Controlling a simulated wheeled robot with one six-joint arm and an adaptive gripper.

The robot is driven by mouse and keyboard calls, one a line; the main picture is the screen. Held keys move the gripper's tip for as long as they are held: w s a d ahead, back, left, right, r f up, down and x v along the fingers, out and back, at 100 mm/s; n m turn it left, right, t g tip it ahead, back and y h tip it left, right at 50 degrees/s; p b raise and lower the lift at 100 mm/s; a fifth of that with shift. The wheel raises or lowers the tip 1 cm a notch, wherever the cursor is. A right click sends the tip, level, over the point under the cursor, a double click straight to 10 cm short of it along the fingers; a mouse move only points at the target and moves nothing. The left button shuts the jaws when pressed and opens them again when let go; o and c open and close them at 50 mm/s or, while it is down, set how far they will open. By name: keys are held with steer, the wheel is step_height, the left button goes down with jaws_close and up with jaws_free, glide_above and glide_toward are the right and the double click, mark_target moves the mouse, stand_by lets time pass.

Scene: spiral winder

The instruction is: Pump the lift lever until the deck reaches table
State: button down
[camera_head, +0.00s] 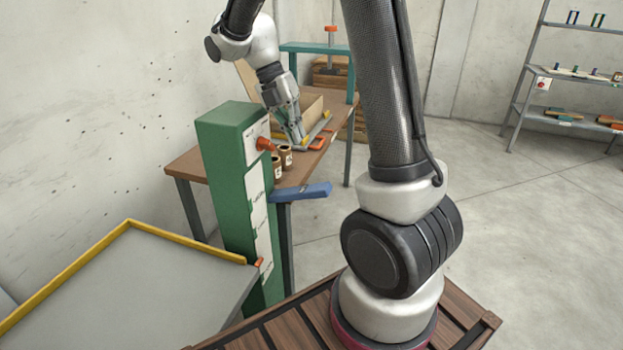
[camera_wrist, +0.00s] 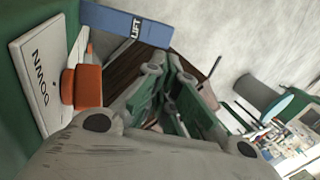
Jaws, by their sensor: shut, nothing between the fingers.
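The green lift column (camera_head: 237,195) stands in front of the table, with a white scale strip on its face. The blue lift lever (camera_head: 300,192) sticks out to the right from the column; in the wrist view the lever (camera_wrist: 125,25), marked LIFT, is at the top. The grey deck (camera_head: 130,290) with yellow edging is at lower left, clearly below the brown table top (camera_head: 205,165). My gripper (camera_head: 298,138) is shut and empty, above and behind the lever, apart from it. Its fingers (camera_wrist: 164,68) show below the lever in the wrist view.
An orange knob (camera_head: 264,143) is near the column's top; the wrist view shows an orange part (camera_wrist: 85,86) beside a DOWN label. Small jars (camera_head: 285,157) and an orange clamp (camera_head: 320,140) are on the table. A shelf (camera_head: 575,75) is at far right. Floor between is clear.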

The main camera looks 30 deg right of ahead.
mark_target(319, 189)
steer(key=x, duration=1.4)
